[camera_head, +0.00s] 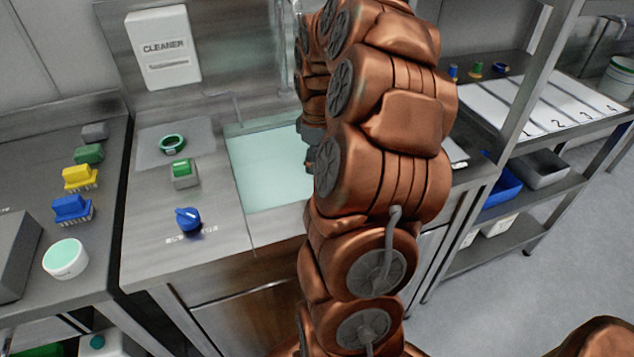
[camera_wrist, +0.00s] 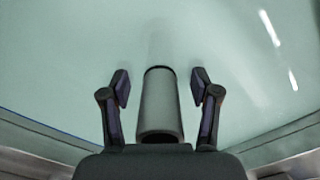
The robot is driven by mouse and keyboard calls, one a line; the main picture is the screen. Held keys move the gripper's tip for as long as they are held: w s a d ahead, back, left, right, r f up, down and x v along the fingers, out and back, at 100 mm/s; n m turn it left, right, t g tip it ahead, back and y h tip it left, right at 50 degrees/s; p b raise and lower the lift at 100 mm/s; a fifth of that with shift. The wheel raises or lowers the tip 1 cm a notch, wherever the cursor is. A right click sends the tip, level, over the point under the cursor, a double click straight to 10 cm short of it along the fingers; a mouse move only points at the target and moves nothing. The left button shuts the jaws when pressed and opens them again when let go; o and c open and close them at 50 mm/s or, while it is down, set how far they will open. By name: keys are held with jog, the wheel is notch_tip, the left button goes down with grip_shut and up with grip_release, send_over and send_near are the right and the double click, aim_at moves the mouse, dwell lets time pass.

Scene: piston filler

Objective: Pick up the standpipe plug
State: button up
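The standpipe plug (camera_wrist: 160,105) is a grey cylinder with a dark ring at its far end, standing in pale green liquid in the sink. In the wrist view it lies between the two fingers of my gripper (camera_wrist: 160,86). The fingers are spread with a gap on each side of the plug, so my gripper is open and not touching it with the fingertips. In the head view my arm hides the plug and most of my gripper.
The sink (camera_head: 262,165) is filled with pale green liquid. Several coloured brushes (camera_head: 74,208) stand further left. A shelf rack (camera_head: 530,130) stands to the right.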

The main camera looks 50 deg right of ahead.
grip_shut()
dwell(0.3)
dwell(0.3)
